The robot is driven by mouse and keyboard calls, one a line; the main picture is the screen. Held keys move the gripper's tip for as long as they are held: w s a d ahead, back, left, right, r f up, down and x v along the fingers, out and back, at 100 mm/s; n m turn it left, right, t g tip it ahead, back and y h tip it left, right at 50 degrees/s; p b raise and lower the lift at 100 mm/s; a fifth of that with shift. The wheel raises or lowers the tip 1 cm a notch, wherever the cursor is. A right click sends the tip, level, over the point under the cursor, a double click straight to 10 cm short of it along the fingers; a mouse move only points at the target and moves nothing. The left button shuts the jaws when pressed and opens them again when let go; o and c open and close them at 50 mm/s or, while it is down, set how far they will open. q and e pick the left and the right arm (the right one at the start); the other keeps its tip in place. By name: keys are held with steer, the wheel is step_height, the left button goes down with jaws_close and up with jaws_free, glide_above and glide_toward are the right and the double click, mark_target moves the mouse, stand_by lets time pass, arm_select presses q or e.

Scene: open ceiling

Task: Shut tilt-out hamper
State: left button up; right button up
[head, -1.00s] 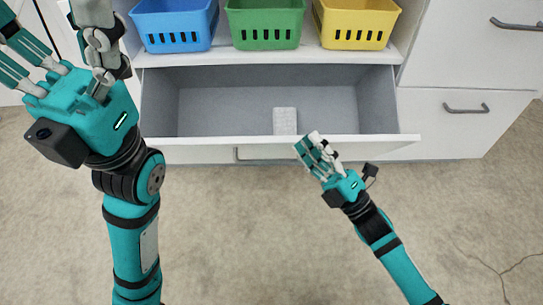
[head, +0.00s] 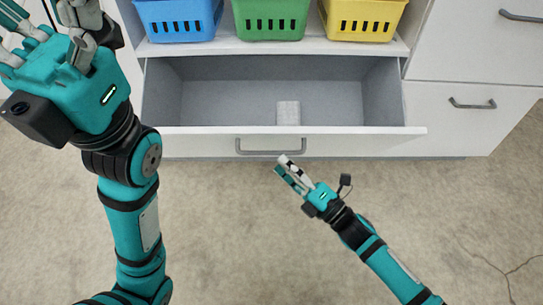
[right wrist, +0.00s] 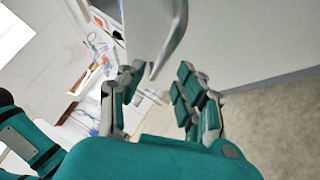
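The tilt-out hamper's white front (head: 365,144) stands open below a shelf, with its grey inside showing. A grey bar handle (head: 270,147) is on the front; a curved grey bar that looks like it shows in the right wrist view (right wrist: 172,40). My right gripper (head: 283,167) is just below the handle and a little right of its middle. Its fingers are spread in the right wrist view (right wrist: 157,95), with nothing between them and the bar just beyond. My left gripper (head: 45,22) is at the upper left, fingers apart and empty; its tips are partly cut off.
A small pale block (head: 288,112) lies inside the hamper. Blue (head: 180,18), green (head: 270,18) and yellow (head: 362,18) baskets stand on the shelf above. White drawers (head: 450,125) are at the right. The floor in front is clear.

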mark_target(271, 153)
steer(key=shift+b+x, duration=0.7)
steer(key=shift+x, duration=2.05)
jaws_close()
